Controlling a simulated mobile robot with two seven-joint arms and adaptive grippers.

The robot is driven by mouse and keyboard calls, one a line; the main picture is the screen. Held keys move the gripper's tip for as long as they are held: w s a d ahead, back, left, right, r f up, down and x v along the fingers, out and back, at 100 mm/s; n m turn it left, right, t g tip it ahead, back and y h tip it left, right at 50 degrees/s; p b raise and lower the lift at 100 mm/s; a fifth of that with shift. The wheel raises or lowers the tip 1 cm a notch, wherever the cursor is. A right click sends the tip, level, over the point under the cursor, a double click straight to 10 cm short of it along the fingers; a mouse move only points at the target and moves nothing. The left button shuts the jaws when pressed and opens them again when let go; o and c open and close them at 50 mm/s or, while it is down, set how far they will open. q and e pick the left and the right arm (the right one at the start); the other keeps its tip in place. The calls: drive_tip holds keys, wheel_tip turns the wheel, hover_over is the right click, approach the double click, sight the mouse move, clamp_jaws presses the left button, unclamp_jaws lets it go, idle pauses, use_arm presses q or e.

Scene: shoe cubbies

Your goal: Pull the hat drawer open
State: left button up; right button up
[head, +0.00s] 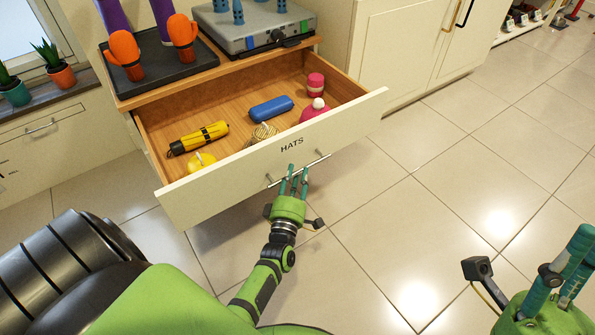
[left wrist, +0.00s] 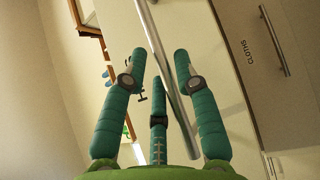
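The hat drawer (head: 225,188), labelled HATS, stands far out from its cabinet, its inside showing. Its metal bar handle (head: 320,161) is on the front panel; the handle also crosses the left wrist view (left wrist: 166,70) diagonally. My left gripper (head: 293,172), green with teal fingers, is at the handle. Its fingers (left wrist: 160,55) are spread, with the bar running between them and gaps visible; contact is unclear. My right gripper (head: 582,245) is partly cut off at the lower right, away from the drawer; its opening is unclear.
The drawer holds a yellow flashlight (head: 200,137), a blue case (head: 271,108) and other small items. Open tiled floor (head: 430,200) lies to the right.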

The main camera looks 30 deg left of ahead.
use_arm(q)
drive_tip(key=v, duration=1)
drive_tip(key=shift+s, duration=0.2)
drive_tip(key=shift+d, duration=0.1)
